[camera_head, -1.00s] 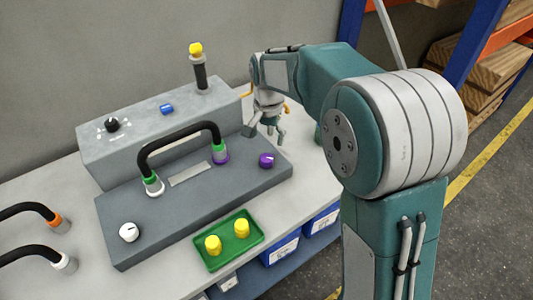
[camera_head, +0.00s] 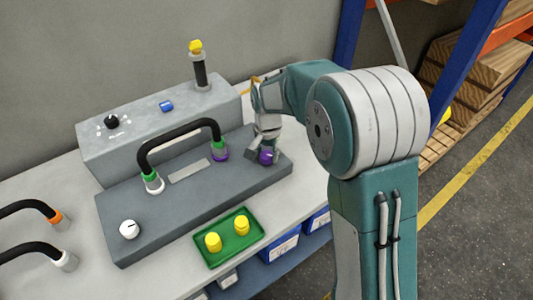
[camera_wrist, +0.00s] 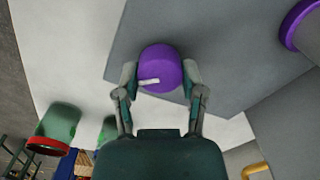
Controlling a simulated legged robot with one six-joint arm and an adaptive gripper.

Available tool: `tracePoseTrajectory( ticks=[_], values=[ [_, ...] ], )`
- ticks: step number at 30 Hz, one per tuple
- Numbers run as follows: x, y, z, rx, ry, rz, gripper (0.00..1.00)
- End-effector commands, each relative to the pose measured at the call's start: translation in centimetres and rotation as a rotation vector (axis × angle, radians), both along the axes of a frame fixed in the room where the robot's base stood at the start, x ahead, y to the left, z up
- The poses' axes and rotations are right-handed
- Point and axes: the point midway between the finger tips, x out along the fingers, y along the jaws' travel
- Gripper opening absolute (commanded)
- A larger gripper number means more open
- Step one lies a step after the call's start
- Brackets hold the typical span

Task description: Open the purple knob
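The purple knob (camera_head: 266,158) sits near the right end of the dark grey panel (camera_head: 188,205). In the wrist view the purple knob (camera_wrist: 160,68) has a short white mark that runs nearly level, slightly tilted. My gripper (camera_head: 263,156) is down at the knob. In the wrist view my gripper (camera_wrist: 159,82) has one finger on each side of the knob, with little or no gap. I cannot tell whether the fingers press on it. In the head view the fingers partly hide the knob.
A black hose (camera_head: 178,135) arches over the panel, left of my gripper. A white knob (camera_head: 129,230) is at the panel's front left. A green tray (camera_head: 223,252) with yellow caps lies in front. A raised grey box (camera_head: 140,137) stands behind.

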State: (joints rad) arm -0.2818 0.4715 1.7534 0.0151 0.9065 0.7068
Motion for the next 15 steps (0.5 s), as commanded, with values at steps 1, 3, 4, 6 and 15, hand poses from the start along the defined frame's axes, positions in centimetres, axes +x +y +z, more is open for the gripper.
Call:
tracePoseTrajectory(
  ticks=[1, 3, 4, 6, 15],
  values=[
    [0.03, 0.1, -0.06, 0.001, 0.0, 0.0, 0.06],
    [0.05, 0.12, -0.1, 0.001, 0.0, 0.0, 0.06],
    [0.06, 0.13, -0.11, 0.001, 0.0, 0.001, 0.06],
    [0.05, 0.14, -0.12, 0.001, 0.0, 0.002, 0.06],
    [0.07, 0.17, -0.15, 0.001, -0.001, 0.084, 0.06]
  ],
)
